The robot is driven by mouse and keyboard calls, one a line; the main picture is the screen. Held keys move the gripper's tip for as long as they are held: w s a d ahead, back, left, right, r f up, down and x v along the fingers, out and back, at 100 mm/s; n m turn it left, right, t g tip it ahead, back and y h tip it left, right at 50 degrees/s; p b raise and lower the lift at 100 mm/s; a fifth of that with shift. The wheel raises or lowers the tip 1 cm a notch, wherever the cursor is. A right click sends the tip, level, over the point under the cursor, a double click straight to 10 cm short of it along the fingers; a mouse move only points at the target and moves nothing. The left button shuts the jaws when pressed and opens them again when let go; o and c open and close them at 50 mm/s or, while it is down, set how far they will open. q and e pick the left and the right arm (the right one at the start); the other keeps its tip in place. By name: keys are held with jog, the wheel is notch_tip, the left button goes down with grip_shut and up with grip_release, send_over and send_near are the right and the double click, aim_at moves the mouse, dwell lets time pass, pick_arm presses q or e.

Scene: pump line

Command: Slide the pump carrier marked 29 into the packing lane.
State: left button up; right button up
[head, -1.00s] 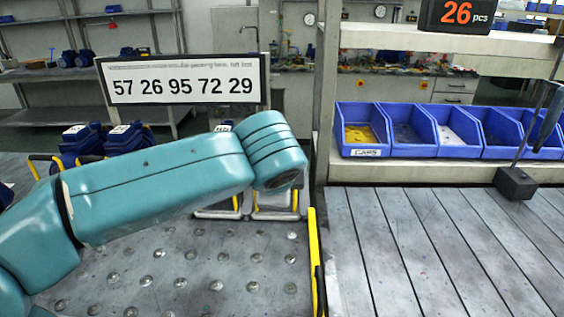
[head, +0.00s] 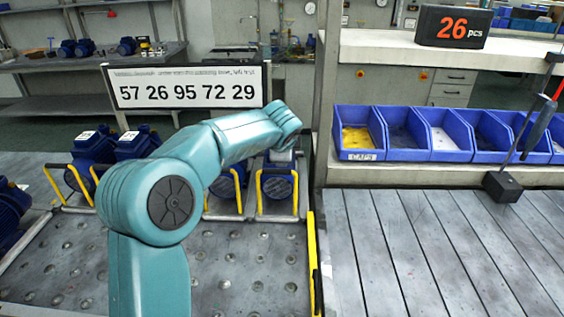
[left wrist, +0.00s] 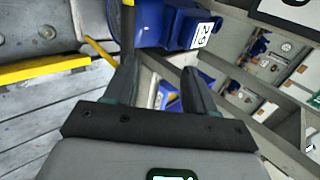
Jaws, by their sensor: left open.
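Blue pumps on carriers with yellow handles stand in a row on the studded table. The rightmost pump carrier (head: 277,187) is beside the yellow edge strip, partly behind my left arm. I cannot read its number in the head view. In the left wrist view a blue pump (left wrist: 178,28) carries a white label turned sideways, perhaps 29. My left gripper (left wrist: 160,85) is open and empty, its fingers pointing toward that pump's lower side, apparently apart from it. In the head view this gripper is hidden behind my arm.
A sign (head: 185,86) reads 57 26 95 72 29. The yellow strip (head: 314,262) separates the studded table (head: 235,265) from the slats. Blue bins (head: 360,130) line the far side of the deck, and a black-based stand (head: 502,187) is at right.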

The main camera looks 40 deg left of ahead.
aim_at(282, 171)
pick_arm(q)
jog(key=f+b, duration=0.4)
jog(key=b, duration=0.1)
jog(key=s+f+b, duration=0.1)
jog(key=f+b, duration=0.1)
jog(key=shift+d+b, duration=0.3)
jog(key=shift+d, duration=0.05)
jog(key=shift+w+a+f+p, duration=0.1)
jog(key=shift+w+a+p, duration=0.1)
jog(key=shift+w+p, duration=0.2)
jog(key=shift+x, duration=0.85)
jog(key=shift+s, duration=0.1)
grip_shut()
